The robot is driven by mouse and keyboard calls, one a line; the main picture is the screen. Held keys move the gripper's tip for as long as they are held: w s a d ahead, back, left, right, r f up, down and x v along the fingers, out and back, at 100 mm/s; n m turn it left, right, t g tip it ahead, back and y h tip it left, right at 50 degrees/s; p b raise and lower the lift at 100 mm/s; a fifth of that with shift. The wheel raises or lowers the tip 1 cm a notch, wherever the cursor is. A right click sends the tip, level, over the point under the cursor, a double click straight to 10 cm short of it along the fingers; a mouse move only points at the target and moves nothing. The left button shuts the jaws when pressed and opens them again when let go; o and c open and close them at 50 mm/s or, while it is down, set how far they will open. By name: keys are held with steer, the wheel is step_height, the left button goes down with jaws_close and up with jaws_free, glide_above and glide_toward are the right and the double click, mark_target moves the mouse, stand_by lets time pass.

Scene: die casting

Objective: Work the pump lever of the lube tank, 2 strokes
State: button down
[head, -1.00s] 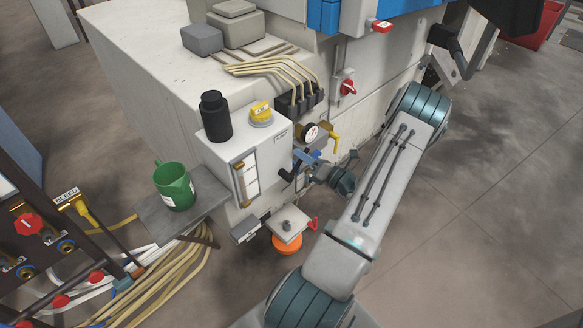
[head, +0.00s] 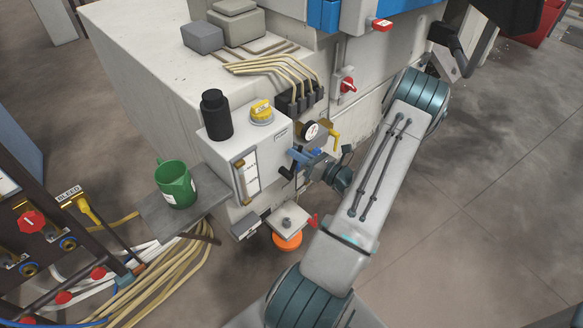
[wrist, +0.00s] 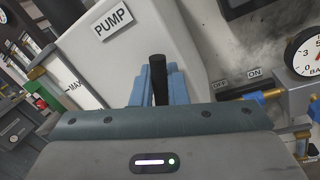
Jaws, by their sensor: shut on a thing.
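The lube tank (head: 270,148) is a white box with a sight glass on its front, a yellow cap and a black canister on top. In the wrist view its white wall (wrist: 105,65) carries a PUMP label. The pump lever shows as an upright black rod (wrist: 158,78) in the wrist view. My gripper (wrist: 158,90) has its blue fingers shut on the lever. In the head view my gripper (head: 300,157) is at the tank's right side, and a black part of the lever (head: 287,172) shows below the fingers. The lever's lower end is hidden in the wrist view.
A green jug (head: 176,184) stands on a shelf at left. Open floor lies at right.

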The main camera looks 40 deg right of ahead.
steer(key=a+n, duration=0.1)
steer(key=n, duration=0.1)
steer(key=a+n+g+b, duration=0.1)
steer(key=n, duration=0.1)
steer(key=shift+s+a+r, duration=0.1)
steer(key=shift+a+r, duration=0.3)
steer(key=c, duration=1.5)
jaws_free()
steer(key=v, duration=1.3)
steer(key=shift+s, duration=0.4)
